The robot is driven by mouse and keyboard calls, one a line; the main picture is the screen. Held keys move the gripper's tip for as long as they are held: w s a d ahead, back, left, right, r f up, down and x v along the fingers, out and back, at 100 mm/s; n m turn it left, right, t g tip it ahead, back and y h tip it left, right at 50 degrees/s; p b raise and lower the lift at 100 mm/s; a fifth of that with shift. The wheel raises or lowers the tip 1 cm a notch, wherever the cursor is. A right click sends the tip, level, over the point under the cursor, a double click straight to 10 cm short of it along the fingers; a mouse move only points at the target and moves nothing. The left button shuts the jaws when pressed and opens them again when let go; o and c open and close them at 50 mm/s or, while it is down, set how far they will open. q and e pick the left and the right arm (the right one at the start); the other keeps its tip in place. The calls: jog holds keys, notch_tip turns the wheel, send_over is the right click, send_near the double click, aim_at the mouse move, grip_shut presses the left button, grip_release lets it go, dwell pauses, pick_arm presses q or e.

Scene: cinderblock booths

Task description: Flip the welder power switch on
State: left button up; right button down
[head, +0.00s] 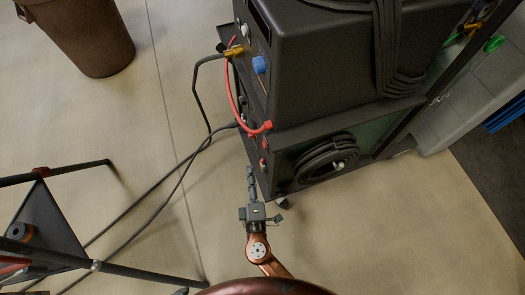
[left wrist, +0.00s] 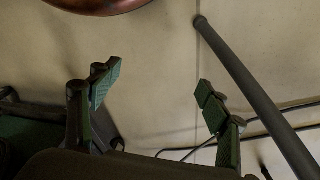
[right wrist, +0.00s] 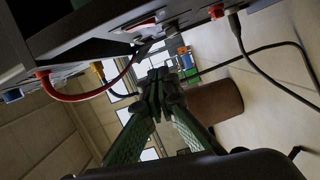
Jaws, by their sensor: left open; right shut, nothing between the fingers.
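The welder is a black machine in two stacked units; the upper unit (head: 330,70) and the lower unit (head: 285,158) stand right of centre in the head view. In the right wrist view, a small red part (right wrist: 143,23), possibly the power switch, is on the lit panel at the top; I cannot tell its position. My right gripper (head: 250,173) is shut and empty, its fingers pointing up the picture beside the lower unit's front. Its closed fingertips (right wrist: 160,78) show below the panel, apparently apart from it. My left gripper (left wrist: 158,80) is open and empty over the floor.
A red cable (head: 236,95) loops across the welder's front, and black cables (head: 165,195) run over the floor. A brown bin (head: 80,35) stands at upper left. A black-framed stand (head: 45,225) is at lower left. Floor between is otherwise clear.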

aim_at(264, 144)
pick_arm(q)
jog(key=w+d+f+t+b, duration=0.2)
jog(key=w+d+f, duration=0.1)
jog(key=f, duration=0.1)
jog(key=shift+w+h, duration=0.4)
pick_arm(e)
jog(key=w+d, duration=0.3)
jog(key=w, duration=0.5)
jog(key=shift+d+f, duration=0.2)
jog(key=shift+f, duration=0.25)
pick_arm(q)
jog(key=shift+f, duration=0.1)
pick_arm(e)
jog(key=shift+w+d, duration=0.1)
